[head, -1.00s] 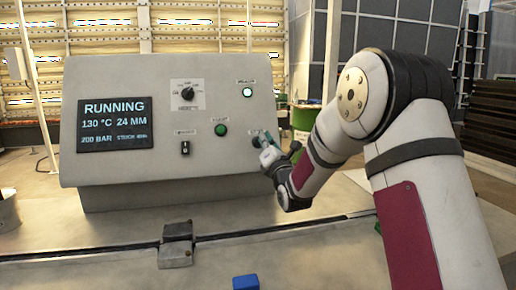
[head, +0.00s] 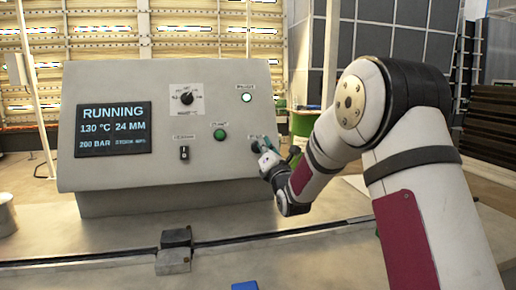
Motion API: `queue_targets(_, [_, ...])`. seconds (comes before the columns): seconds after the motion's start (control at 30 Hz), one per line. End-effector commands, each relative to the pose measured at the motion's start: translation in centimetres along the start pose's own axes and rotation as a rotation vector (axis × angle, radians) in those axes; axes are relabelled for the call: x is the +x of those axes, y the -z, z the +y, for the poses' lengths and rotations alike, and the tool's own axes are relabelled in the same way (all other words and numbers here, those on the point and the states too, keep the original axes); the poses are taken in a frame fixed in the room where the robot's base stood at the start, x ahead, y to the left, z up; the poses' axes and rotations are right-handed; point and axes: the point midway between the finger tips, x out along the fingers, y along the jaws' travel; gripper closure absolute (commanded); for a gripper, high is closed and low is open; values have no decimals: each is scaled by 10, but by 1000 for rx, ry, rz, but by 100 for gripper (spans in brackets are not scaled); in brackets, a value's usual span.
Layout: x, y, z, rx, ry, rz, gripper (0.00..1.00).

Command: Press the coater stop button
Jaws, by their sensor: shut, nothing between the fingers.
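The control panel (head: 110,180) is a grey sloped box with a screen (head: 113,128) that reads RUNNING, 130 °C, 24 MM, 200 BAR. A dark round button (head: 255,146) sits at the panel's lower right under a small label too blurred to read. My gripper (head: 264,151) is shut and empty, with its tips right at this button and partly covering it. I cannot tell whether they touch. A green button (head: 220,134) is to the left of it, and a lit white-green lamp (head: 246,97) is above.
A rotary knob (head: 187,98) and a black switch (head: 184,153) are also on the panel. A hinge-like block (head: 175,250) and a blue block (head: 245,285) are on the table in front. A green bin (head: 303,122) stands behind my arm.

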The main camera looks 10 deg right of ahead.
Motion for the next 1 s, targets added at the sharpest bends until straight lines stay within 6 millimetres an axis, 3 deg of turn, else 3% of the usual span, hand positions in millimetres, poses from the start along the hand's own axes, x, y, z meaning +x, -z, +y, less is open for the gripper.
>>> queue_targets(1.0, [6,5,-4,0,0,0,100])
